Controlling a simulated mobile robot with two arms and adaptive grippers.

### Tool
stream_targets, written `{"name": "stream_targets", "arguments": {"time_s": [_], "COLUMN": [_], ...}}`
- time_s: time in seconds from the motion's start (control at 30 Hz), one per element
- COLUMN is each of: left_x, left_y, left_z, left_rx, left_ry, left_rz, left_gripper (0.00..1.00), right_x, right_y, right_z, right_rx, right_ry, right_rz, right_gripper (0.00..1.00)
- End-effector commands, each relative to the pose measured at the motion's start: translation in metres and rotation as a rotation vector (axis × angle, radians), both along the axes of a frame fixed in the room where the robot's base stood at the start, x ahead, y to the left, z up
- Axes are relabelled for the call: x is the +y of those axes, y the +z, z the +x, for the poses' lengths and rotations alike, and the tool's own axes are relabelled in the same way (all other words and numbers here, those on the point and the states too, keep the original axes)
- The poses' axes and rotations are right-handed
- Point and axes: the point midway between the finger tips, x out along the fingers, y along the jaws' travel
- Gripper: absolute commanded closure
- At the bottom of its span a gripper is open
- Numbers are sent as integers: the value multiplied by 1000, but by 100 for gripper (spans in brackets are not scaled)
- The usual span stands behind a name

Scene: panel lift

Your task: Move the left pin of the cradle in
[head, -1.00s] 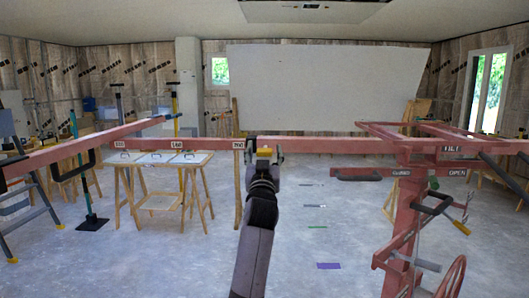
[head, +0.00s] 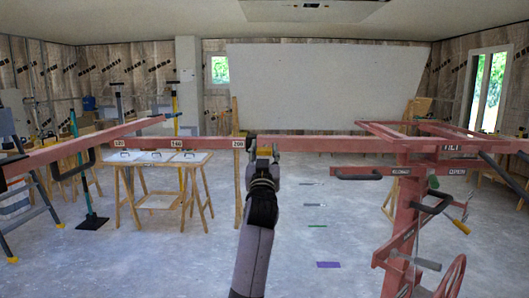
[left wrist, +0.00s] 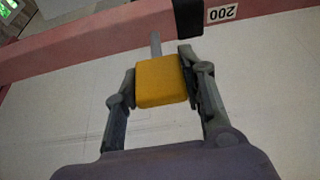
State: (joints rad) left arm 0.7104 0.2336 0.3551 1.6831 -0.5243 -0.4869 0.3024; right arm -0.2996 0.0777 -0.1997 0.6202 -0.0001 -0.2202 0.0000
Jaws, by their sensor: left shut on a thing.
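The cradle's left pin has a yellow block-shaped knob (left wrist: 162,82) and a thin grey shaft (left wrist: 156,43). In the left wrist view the shaft points at the red cradle bar (left wrist: 90,45), beside a black part and the 200 label (left wrist: 222,13). My left gripper (left wrist: 163,78) is shut on the yellow knob, one finger on each side. How deep the shaft sits cannot be told. My right gripper is not in view.
The red lift stand (head: 402,215) with handles and a wheel (head: 453,280) stands at right. A red arm (head: 80,147) reaches across the left. A trestle table (head: 160,158) stands behind, with a large white panel (head: 325,85) at the back. Open floor lies between.

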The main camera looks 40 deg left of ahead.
Motion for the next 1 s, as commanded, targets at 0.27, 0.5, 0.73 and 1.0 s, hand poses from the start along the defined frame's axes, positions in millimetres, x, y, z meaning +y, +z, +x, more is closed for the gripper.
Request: {"name": "stream_targets", "arguments": {"time_s": [0.27,0.5,0.73,1.0], "left_x": [2,19,22,22], "left_y": [-1,0,0,0], "left_z": [3,22,26,26], "left_rx": [1,-1,0,0], "left_ry": [1,0,0,0], "left_rz": [-2,-2,0,0], "left_gripper": [100,100,100,55], "right_x": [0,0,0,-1], "right_y": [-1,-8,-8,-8], "right_z": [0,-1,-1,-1], "right_rx": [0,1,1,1], "right_ry": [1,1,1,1], "right_rz": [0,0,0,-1], "right_gripper": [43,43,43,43]}}
